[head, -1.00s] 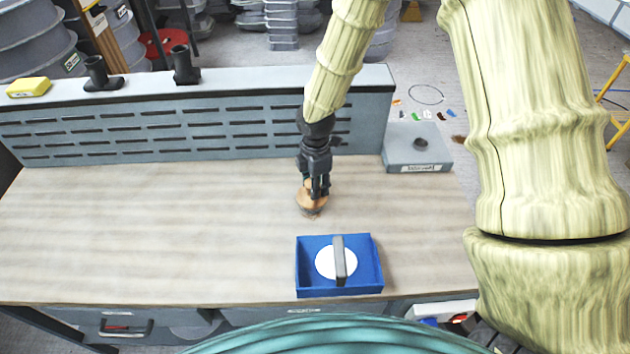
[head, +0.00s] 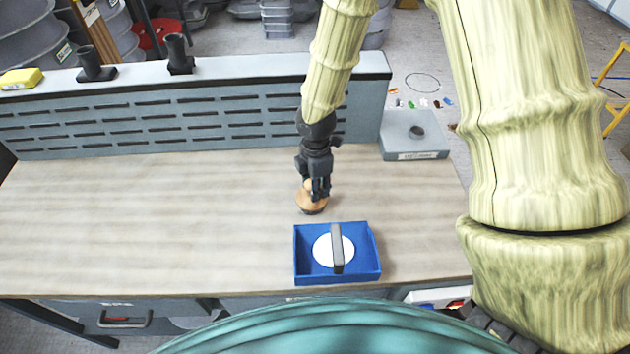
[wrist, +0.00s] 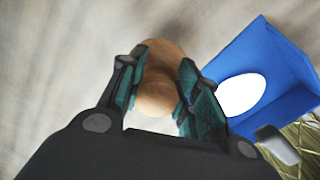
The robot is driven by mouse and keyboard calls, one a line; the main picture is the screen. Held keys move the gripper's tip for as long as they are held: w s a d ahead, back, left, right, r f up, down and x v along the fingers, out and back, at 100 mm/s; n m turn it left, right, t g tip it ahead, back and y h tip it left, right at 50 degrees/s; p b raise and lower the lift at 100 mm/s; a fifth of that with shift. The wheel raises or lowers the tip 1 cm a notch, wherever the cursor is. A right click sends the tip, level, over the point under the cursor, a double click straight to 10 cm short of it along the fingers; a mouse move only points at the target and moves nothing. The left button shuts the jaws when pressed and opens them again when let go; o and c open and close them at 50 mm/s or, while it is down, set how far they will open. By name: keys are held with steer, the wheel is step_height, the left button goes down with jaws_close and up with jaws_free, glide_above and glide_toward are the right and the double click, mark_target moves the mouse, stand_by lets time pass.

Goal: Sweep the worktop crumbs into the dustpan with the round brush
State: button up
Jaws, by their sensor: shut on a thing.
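My gripper (head: 316,188) is shut on the round wooden brush (head: 309,203), which it holds upright at the worktop, just behind the dustpan. In the wrist view the brush's round wooden top (wrist: 153,93) sits between the two fingers. The blue dustpan (head: 302,273) lies on the worktop (head: 150,220) near its front edge. It has a white disc inside and a dark grey handle above it. In the wrist view the dustpan (wrist: 235,52) is right of the brush, apart from it. I make out no crumbs on the worktop; the brush's underside is hidden.
A slotted grey panel (head: 160,122) runs along the back, with two dark holders and a yellow block (head: 22,79) on top. A grey box (head: 414,140) stands at the back right. The worktop's left and middle are bare.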

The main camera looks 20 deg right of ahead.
steer(key=shift+s, duration=0.5)
steer(key=shift+r, duration=0.1)
steer(key=shift+r+p, duration=3.15)
steer(key=shift+r, duration=0.35)
steer(key=shift+w, duration=0.1)
steer(key=w+m+b, duration=0.3)
steer(key=w+m, duration=0.5)
steer(key=m, duration=1)
steer(key=shift+r, duration=0.4)
